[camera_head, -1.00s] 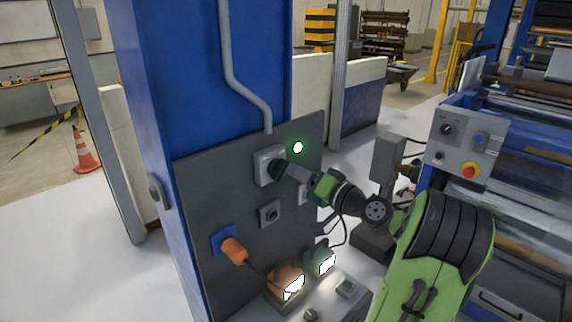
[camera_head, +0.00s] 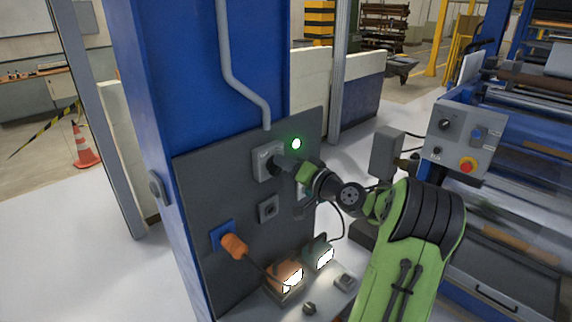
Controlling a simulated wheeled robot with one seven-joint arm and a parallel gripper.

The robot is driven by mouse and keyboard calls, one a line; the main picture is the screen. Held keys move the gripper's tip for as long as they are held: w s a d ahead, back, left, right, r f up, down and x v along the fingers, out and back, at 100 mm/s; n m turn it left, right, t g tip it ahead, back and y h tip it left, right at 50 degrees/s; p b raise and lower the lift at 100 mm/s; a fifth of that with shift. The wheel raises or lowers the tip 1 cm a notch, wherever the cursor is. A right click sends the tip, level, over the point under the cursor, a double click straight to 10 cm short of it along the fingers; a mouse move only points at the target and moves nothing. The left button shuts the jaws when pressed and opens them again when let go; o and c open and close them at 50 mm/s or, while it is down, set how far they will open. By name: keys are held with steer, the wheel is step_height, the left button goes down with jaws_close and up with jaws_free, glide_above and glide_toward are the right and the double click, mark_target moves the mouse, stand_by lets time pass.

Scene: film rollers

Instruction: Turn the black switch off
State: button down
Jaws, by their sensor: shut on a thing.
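The black switch (camera_head: 275,166) is a dark knob on a light grey box (camera_head: 261,160) fixed to the dark panel on the blue column. My gripper (camera_head: 283,166) is at the knob, shut on it, and partly covers it. The knob's exact angle is hard to tell behind the fingers. A green lamp (camera_head: 296,143) just above and right of the box is lit.
A machine control box (camera_head: 464,141) stands at right.

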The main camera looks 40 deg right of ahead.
steer(key=shift+b, duration=0.5)
steer(key=n+b, duration=0.4)
steer(key=b, duration=0.2)
steer(key=a+n+b, duration=0.1)
steer(key=n+b, duration=0.4)
steer(key=b, duration=0.1)
steer(key=n+b, duration=0.4)
steer(key=b, duration=0.2)
steer(key=shift+a+n, duration=0.3)
steer(key=shift+a, duration=0.05)
steer(key=n+b, duration=0.3)
steer(key=n, duration=0.1)
steer(key=shift+a, duration=0.2)
steer(key=shift+n, duration=0.3)
steer(key=c, duration=1)
jaws_free()
steer(key=shift+w, duration=0.1)
steer(key=shift+c, duration=0.2)
